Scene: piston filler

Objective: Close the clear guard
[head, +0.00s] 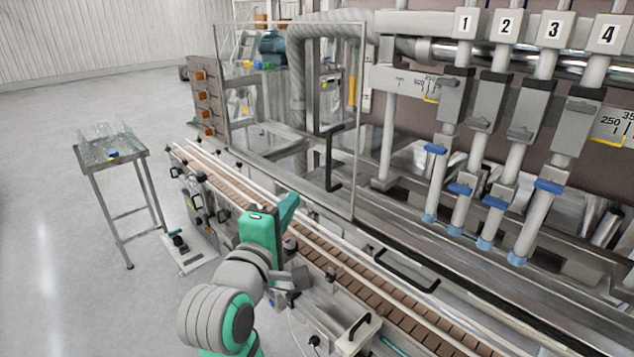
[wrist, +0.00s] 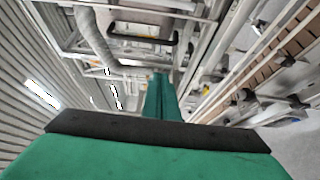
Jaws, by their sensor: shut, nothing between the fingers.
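The clear guard (head: 290,120) is a transparent framed panel standing upright behind the conveyor, left of the numbered filler heads. A black handle (head: 330,158) is fixed upright on its right part. A black handle also shows in the wrist view (wrist: 143,34), beyond my fingers. My green gripper (head: 288,208) is in front of the guard, over the conveyor, below and left of the handle and apart from it. In the wrist view my gripper (wrist: 160,80) is shut and holds nothing.
The conveyor (head: 350,262) runs diagonally below the guard. The numbered filler heads with blue-tipped nozzles (head: 462,215) stand at right. Another black handle (head: 405,272) sits low on the machine's front. A small table (head: 112,155) stands at left; the floor there is mostly free.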

